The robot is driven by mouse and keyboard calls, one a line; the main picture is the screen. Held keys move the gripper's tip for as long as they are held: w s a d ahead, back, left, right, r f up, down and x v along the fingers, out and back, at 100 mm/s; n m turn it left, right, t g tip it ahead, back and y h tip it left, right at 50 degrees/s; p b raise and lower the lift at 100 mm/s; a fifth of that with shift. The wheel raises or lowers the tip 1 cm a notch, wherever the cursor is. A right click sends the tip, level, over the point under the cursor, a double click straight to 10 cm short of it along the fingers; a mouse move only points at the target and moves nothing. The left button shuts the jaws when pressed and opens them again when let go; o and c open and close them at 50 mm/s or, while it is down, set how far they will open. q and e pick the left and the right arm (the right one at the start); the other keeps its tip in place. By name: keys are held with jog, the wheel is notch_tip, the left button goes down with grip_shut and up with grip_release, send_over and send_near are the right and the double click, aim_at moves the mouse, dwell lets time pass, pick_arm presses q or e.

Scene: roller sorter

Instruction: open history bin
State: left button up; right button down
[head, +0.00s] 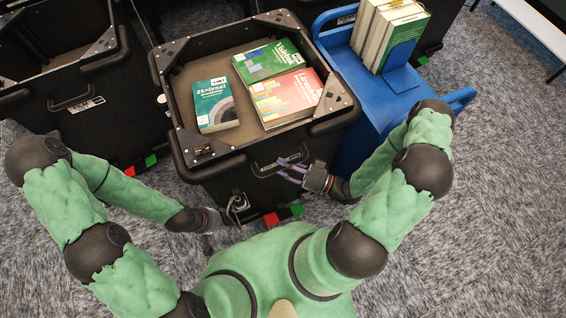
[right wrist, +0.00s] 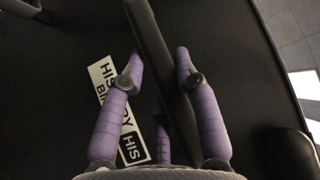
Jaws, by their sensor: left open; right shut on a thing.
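The history bin (head: 185,130) is a black, open-topped crate with metal corner plates, in the middle of the head view. Its front wall carries a dark bar handle (head: 280,163). In the right wrist view, the handle (right wrist: 165,75) runs between purple fingers, beside a white label reading "HISTORY" (right wrist: 118,110). My right gripper (head: 284,170) is shut on this handle; it also shows in the right wrist view (right wrist: 160,68). My left gripper (head: 226,222) is open and empty, low by the bin's front left; its fingers are hard to make out.
A teal book (head: 215,105), a green book (head: 268,60) and a red book (head: 288,98) lie in the bin. A blue cart (head: 345,130) with upright books (head: 385,35) stands close on the right. Another black bin (head: 60,120) stands left. Grey carpet is clear at far right.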

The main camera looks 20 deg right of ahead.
jog(key=shift+a, duration=0.1)
jog(key=c, duration=1.2)
grip_release()
jog(key=shift+o, duration=0.2)
jog(key=v, duration=1.2)
jog(key=shift+s, duration=0.1)
